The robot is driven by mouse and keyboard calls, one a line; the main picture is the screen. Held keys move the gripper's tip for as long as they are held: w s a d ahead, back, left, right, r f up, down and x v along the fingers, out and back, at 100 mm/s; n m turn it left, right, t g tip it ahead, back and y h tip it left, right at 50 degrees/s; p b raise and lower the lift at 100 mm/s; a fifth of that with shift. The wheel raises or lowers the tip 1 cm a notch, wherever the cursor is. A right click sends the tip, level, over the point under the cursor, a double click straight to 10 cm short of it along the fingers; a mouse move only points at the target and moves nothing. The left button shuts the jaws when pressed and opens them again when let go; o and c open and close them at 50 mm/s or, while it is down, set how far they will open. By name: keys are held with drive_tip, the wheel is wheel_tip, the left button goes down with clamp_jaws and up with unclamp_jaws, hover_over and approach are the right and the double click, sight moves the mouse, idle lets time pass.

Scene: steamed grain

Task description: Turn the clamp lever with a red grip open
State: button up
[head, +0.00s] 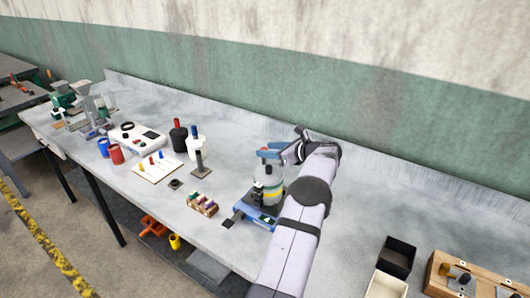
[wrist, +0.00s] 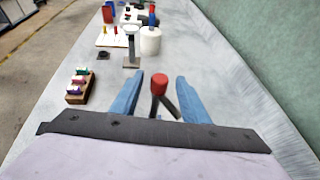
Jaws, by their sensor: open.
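The clamp lever's red grip (wrist: 159,82) shows in the wrist view on top of a dark stem (wrist: 158,105). It stands between the two blue fingers of my gripper (wrist: 158,76), with a gap on each side. My gripper is open and holds nothing. I cannot make out the red grip in the head view. The lower part of the lever is hidden behind my gripper's mount in the wrist view.
A wooden block with coloured pieces (head: 202,205) stands left of the blue base. A black bin (head: 397,257) and a wooden box (head: 440,275) are at right.

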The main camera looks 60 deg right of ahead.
drive_tip(key=shift+b+v, duration=0.7)
drive_tip(key=shift+v, duration=1.6)
drive_tip(key=shift+w, duration=0.1)
drive_tip(key=w+d+r+m+g+h+b, duration=0.1)
drive_tip(key=w+d+r+m+g+h, duration=0.2)
drive_tip(key=w+r+m+g+h, duration=0.45)
drive_tip(key=a+f+m+g+h+b, duration=0.6)
drive_tip(key=a+f+m+g+h, duration=0.3)
drive_tip(key=a+f+m, duration=0.2)
drive_tip(key=d+p, duration=0.3)
drive_tip(key=d, duration=0.4)
drive_tip(key=shift+s+p, duration=0.3)
drive_tip(key=shift+s, duration=0.05)
